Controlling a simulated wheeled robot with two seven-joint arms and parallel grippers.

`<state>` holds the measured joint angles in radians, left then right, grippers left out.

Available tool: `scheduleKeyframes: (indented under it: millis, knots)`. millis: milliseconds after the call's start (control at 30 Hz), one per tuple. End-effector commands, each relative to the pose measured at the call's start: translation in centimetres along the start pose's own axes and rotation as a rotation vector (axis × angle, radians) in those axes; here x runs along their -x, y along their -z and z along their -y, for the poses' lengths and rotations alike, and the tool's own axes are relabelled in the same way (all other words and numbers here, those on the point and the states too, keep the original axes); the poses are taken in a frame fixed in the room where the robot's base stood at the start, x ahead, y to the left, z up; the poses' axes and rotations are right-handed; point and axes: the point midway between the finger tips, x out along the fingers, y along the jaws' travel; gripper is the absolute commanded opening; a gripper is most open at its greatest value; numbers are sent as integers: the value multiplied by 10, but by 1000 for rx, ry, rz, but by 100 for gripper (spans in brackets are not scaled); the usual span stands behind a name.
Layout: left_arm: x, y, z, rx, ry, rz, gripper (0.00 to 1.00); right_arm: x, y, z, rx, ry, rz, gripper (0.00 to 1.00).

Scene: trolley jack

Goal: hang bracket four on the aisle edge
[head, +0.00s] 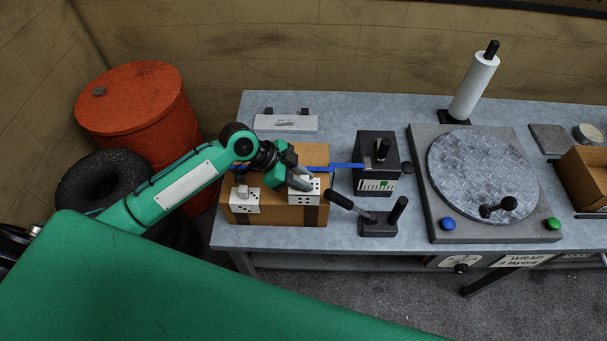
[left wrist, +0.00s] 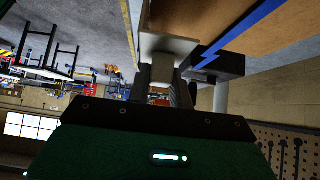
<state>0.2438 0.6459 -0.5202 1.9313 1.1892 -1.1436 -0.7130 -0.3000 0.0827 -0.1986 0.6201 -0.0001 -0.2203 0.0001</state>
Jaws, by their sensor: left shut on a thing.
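A brown box (head: 272,211) with a blue strap stands on the left part of the grey bench. A white bracket (head: 305,195) with several black dots is at the box's front top edge, toward its right end. My left gripper (head: 300,181) is shut on this bracket. In the left wrist view the fingers (left wrist: 162,88) close on its pale stem, under its white plate (left wrist: 168,45). Whether the bracket rests fully on the edge I cannot tell. Another dotted white bracket (head: 245,202) hangs on the front edge at the left. My right gripper is not in view.
A dark gauge unit (head: 376,165) and a black-handled lever base (head: 378,226) stand close on the right. Farther right are a round turntable (head: 482,172) and a white roll (head: 474,86). An orange drum (head: 132,105) stands left of the bench.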

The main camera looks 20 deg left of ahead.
Motion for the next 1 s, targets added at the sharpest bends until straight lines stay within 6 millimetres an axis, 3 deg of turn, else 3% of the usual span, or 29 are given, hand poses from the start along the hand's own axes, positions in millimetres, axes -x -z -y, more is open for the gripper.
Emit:
scheduleKeyframes:
  millis: [433, 1000]
  knots:
    - [-30, -31, 0, -1, 0, 1, 0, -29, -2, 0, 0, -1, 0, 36]
    - [-35, -36, 0, 0, 0, 0, 0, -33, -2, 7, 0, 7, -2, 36]
